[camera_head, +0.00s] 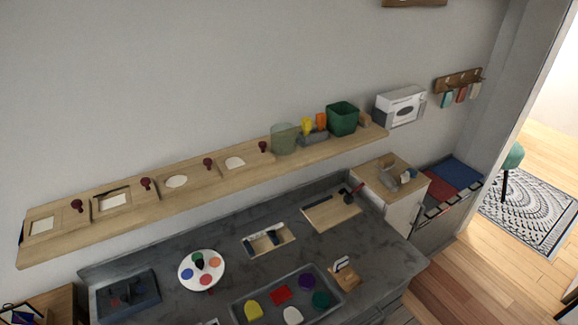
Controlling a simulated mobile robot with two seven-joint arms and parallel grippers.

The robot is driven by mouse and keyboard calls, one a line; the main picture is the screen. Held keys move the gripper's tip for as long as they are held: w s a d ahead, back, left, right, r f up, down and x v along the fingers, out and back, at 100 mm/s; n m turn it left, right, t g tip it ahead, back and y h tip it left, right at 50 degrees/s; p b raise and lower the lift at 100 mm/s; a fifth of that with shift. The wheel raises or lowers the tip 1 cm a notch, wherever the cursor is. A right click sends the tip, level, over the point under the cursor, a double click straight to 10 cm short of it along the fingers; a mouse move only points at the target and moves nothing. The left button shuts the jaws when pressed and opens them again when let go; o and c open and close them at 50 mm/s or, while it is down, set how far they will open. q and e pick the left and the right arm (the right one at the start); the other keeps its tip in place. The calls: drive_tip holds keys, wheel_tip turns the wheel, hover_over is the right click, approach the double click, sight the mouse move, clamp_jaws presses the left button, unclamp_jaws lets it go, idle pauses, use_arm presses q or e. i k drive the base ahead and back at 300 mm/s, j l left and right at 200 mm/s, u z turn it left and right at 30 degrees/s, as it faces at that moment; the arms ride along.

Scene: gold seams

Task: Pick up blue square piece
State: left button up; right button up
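I cannot clearly pick out a blue square piece. A grey tray (240,304) at the front of the dark counter holds a yellow piece (254,311), a red squarish piece (280,294), a white piece (292,315), a purple piece (306,280) and a green piece (321,299). The tray's lower edge is cut off by the picture. A round white palette (217,259) left of it carries several coloured discs, one of them blue (187,274). Neither of my grippers is in view.
A dark shallow box (127,296) lies at the counter's left. A wooden-edged box (267,241), a board with a dark-headed tool (331,212) and a small wooden stand (345,276) are also there. A long wall shelf (215,190) hangs above. Wooden floor opens at right.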

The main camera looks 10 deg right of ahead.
sight(343, 261)
drive_tip(key=u, duration=1.25)
drive_tip(key=z, duration=2.05)
drive_tip(key=i+l+z, duration=0.4)
drive_tip(key=k+j, duration=0.05)
